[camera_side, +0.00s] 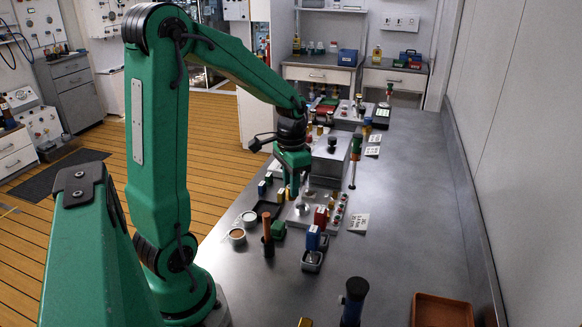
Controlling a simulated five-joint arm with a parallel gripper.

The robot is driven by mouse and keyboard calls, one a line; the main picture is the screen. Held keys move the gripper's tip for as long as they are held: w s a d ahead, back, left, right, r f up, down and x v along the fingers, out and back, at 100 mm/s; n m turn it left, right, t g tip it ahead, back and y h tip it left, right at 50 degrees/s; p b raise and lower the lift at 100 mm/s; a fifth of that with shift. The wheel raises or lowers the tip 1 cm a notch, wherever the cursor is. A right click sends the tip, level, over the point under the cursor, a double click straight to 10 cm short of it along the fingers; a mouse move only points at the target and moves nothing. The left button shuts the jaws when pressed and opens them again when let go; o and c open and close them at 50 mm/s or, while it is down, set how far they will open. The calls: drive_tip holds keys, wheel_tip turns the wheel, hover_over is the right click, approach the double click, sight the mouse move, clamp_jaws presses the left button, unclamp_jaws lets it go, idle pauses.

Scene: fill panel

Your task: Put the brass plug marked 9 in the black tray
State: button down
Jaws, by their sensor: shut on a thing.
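My gripper (294,188) points down over the crowded left part of the grey bench, close above a low metal panel (300,217). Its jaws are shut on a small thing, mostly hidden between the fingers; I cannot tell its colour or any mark. A low dark shape (268,214), perhaps the black tray, lies just left of my gripper, partly hidden by other things. Small brass-coloured pieces show behind my gripper (319,130) and at the bottom edge (305,322). No number 9 can be read at this size.
A grey box (333,158) stands behind. A brown tray (441,311) lies front right.

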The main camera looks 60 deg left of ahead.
drive_tip(key=shift+s+d, duration=0.2)
drive_tip(key=a+f, duration=0.2)
drive_tip(key=a, duration=0.1)
drive_tip(key=s+a+f, duration=0.1)
drive_tip(key=a+f, duration=0.1)
drive_tip(key=a, duration=0.2)
drive_tip(key=s+a+f, duration=0.1)
drive_tip(key=a+f, duration=0.2)
drive_tip(key=a, duration=0.1)
drive_tip(key=shift+s+a, duration=0.15)
drive_tip(key=shift+a, duration=0.1)
drive_tip(key=shift+f, duration=2.05)
drive_tip(key=shift+f, duration=0.1)
drive_tip(key=c, duration=1.2)
unclamp_jaws()
wheel_tip(320, 180, up, 12)
drive_tip(key=shift+r, duration=0.15)
